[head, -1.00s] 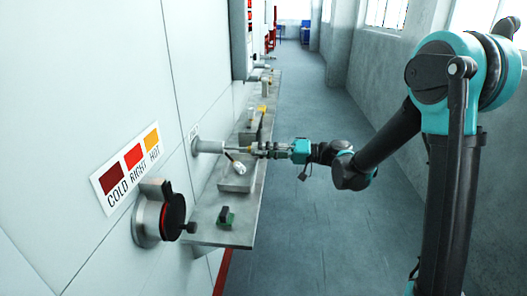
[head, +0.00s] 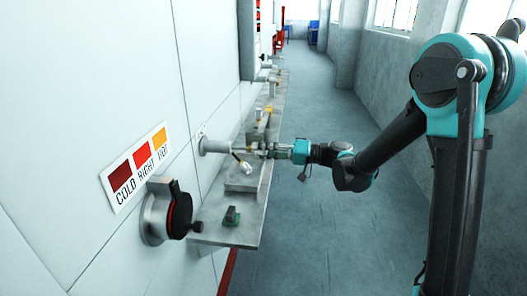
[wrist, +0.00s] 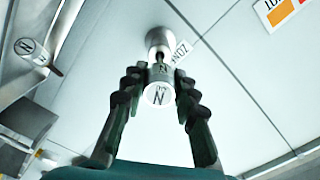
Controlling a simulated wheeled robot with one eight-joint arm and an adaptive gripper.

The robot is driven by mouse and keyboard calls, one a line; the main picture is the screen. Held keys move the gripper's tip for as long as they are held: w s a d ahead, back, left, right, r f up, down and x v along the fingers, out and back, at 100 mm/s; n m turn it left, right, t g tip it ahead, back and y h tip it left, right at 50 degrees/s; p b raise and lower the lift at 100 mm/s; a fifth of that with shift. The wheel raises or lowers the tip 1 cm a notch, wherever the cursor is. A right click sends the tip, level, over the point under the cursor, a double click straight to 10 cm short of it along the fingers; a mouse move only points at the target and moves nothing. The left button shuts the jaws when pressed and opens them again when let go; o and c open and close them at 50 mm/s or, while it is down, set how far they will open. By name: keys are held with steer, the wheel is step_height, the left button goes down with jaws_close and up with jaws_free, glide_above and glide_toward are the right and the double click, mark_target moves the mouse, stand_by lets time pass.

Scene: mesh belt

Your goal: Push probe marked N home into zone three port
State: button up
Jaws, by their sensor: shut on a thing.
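My gripper (wrist: 160,86) is shut on the probe marked N (wrist: 159,94), whose round N face points toward the wrist camera. The probe's far end lines up with the round metal port (wrist: 163,40) on the wall panel. The wrist view does not show clearly how far its tip is inside. A label reading "ZON…" (wrist: 181,50) is partly hidden beside the port. In the head view, my gripper (head: 272,150) is level with the port tube (head: 213,146), in front of its mouth.
A second piece marked N (wrist: 27,48) shows left in the wrist view. A white-ended piece (head: 243,165) is by a block on the grey shelf (head: 228,236). A black-faced knob (head: 170,212) sticks out below the COLD RIGHT HOT sign (head: 136,168).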

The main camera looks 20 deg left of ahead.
mark_target(247, 149)
steer(key=shift+x, duration=2.35)
steer(key=o, duration=1.2)
steer(key=shift+c, duration=0.2)
steer(key=v, duration=1.2)
steer(key=s+d+f+m+t+h, duration=0.2)
steer(key=d+f+h, duration=0.4)
steer(key=d, duration=0.7)
steer(key=s+d+f+m+t+h, duration=0.3)
steer(key=s+d+f+h, duration=0.2)
steer(key=d, duration=0.8)
steer(key=s+d+f+m+t+h, duration=0.3)
steer(key=d+f+h, duration=0.3)
steer(key=d, duration=0.8)
step_height(247, 149, down, 3)
steer(key=shift+s+r+m+h, duration=0.1)
steer(key=shift+s+m+h, duration=0.2)
steer(key=shift+s, duration=0.45)
